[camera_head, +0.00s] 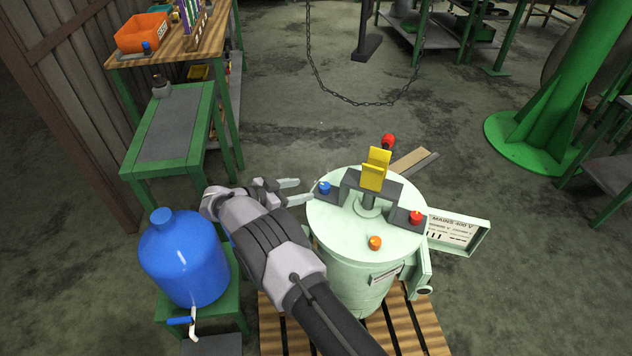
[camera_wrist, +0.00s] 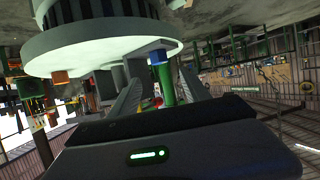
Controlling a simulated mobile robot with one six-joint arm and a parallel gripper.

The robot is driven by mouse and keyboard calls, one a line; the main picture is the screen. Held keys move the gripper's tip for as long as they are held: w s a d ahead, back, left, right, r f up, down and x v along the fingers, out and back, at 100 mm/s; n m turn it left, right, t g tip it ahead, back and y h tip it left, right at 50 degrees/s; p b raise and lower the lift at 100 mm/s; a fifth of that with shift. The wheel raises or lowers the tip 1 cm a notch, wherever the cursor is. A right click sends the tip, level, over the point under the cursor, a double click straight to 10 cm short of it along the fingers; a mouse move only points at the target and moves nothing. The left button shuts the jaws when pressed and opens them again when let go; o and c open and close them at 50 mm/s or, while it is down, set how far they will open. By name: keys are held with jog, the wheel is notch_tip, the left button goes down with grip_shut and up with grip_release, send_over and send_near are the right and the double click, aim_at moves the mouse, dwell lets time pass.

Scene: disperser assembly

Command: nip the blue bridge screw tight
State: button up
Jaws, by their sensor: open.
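The blue bridge screw (camera_head: 324,187) sits at the left end of the dark grey bridge (camera_head: 385,185) on top of the pale green drum (camera_head: 335,232). My gripper (camera_head: 302,191) reaches in from the left with its two fingers apart, tips just short of the screw. In the wrist view, my gripper (camera_wrist: 160,78) is open, and a blue piece (camera_wrist: 157,57), likely the screw, shows between the finger lines. I cannot tell whether either finger touches it. A red screw (camera_head: 416,217) sits at the bridge's right end. A yellow block (camera_head: 375,170) stands at the bridge's middle.
An orange knob (camera_head: 375,242) sits on the lid's front. A red knob (camera_head: 388,141) shows behind the lid. A mains box (camera_head: 455,235) sticks out at right. A blue canister (camera_head: 185,257) stands left of my arm on a green stand (camera_head: 228,300).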

jog(key=p+v, duration=0.1)
jog(key=v, duration=0.5)
jog(key=shift+s+a, duration=0.2)
jog(key=shift+r, duration=0.15)
